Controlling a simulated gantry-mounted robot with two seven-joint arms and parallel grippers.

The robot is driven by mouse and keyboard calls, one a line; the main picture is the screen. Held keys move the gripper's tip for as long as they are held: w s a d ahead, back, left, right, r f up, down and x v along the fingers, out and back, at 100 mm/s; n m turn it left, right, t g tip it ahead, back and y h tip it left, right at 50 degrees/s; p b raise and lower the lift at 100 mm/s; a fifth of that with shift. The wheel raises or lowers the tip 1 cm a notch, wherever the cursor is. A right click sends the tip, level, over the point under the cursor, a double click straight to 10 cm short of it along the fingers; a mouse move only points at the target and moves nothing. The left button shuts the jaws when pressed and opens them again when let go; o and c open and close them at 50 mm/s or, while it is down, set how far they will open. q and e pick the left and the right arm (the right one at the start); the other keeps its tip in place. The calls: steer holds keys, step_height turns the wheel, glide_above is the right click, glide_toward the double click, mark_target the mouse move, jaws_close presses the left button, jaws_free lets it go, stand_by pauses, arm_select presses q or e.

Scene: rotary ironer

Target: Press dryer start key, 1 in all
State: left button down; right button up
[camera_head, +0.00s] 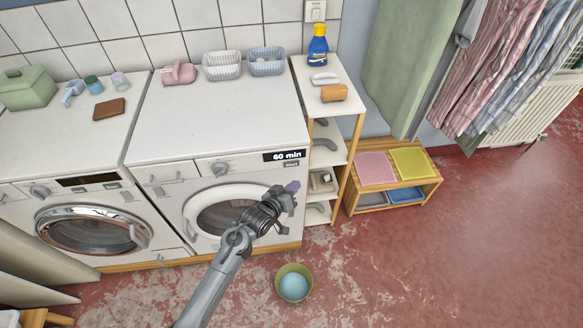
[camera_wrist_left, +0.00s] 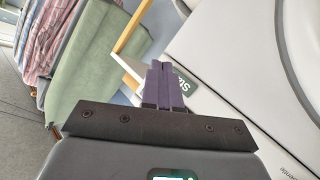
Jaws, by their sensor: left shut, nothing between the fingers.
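The dryer (camera_head: 200,122) is the white machine on the right of the pair, with a round door on its front. Its display reads "60 min" (camera_head: 287,155) at the panel's right end. The small start key (camera_head: 291,164) lies just under the display. I cannot tell whether the fingertips touch anything. My right gripper is not in view.
A washing machine (camera_head: 85,215) stands left of the dryer. A wooden-framed shelf (camera_head: 343,106) with a blue bottle (camera_head: 318,46) stands close on its right. A green bucket (camera_head: 294,283) is on the floor in front. Open floor lies to the right.

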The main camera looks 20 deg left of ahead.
mark_target(298, 166)
arm_select(q)
steer(key=shift+w+a+b, duration=0.4)
steer(key=shift+w+a, duration=0.05)
steer(key=shift+w, duration=0.3)
steer(key=shift+w+a+b, duration=0.35)
steer(key=shift+w+a, duration=0.05)
steer(key=shift+w, duration=0.35)
steer(key=shift+w+a+b, duration=0.4)
steer(key=shift+w+a, duration=0.05)
steer(key=shift+w, duration=0.3)
stand_by(0.3)
steer(key=shift+w+a, duration=0.15)
steer(key=shift+w, duration=0.05)
steer(key=shift+w+a, duration=0.1)
steer(key=shift+w, duration=0.1)
stand_by(0.4)
